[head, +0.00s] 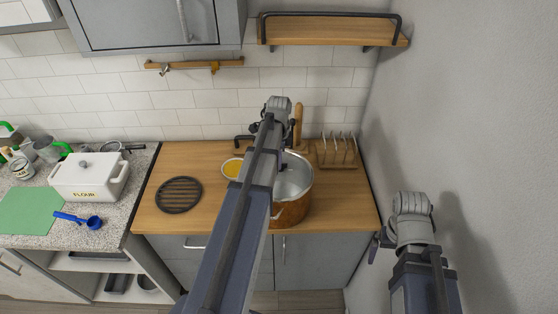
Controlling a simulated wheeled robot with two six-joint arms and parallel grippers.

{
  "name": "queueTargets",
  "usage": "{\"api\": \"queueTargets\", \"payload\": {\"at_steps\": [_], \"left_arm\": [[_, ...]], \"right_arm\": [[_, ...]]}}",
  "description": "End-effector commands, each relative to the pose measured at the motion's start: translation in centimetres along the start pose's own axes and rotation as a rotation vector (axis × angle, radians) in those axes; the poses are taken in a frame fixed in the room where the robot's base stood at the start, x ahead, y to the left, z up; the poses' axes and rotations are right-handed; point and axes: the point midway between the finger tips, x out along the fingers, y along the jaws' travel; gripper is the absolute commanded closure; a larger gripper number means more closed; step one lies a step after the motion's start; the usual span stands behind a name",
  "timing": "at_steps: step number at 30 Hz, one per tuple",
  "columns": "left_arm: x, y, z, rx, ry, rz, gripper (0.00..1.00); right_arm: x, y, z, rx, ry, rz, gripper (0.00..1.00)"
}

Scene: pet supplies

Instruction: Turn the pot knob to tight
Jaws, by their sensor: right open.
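A copper-coloured pot (293,212) with a bare metal inside stands on the wooden counter, partly hidden behind my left arm. I cannot make out a knob on it. My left gripper (262,142) is above the back of the counter, near the pot's far side. My own arm hides most of it, so its opening cannot be told. My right gripper (379,244) is open, off to the right of the pot, in front of the counter's right end and apart from the pot.
A yellow-filled dish (232,168) sits left of the pot, and a round dark trivet (179,194) farther left. A wooden rack (338,152) stands at the back right. A white flour box (89,177) and blue scoop (92,222) are on the left counter. A wall closes the right side.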

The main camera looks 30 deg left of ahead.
Motion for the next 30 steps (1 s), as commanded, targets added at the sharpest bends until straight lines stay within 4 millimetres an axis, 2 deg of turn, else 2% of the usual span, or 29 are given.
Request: {"api": "queueTargets", "payload": {"at_steps": [4,5,13,23,30], "left_arm": [[0.0,0.0,0.0,0.001,0.0,0.0,1.0],[0.0,0.0,0.0,0.0,0.0,0.0,0.8],[0.0,0.0,0.0,0.0,0.0,0.0,0.51],[-0.2,0.0,0.0,-0.001,0.0,0.0,0.51],[-1.9,0.0,0.0,-0.001,0.0,0.0,0.51]], "right_arm": [[0.0,0.0,0.0,0.0,0.0,0.0,0.0],[0.0,0.0,0.0,0.0,0.0,0.0,0.0],[0.0,0.0,0.0,0.0,0.0,0.0,0.0],[-0.2,0.0,0.0,0.0,0.0,0.0,0.0],[-1.9,0.2,0.1,0.0,-0.001,0.0,0.0]]}}
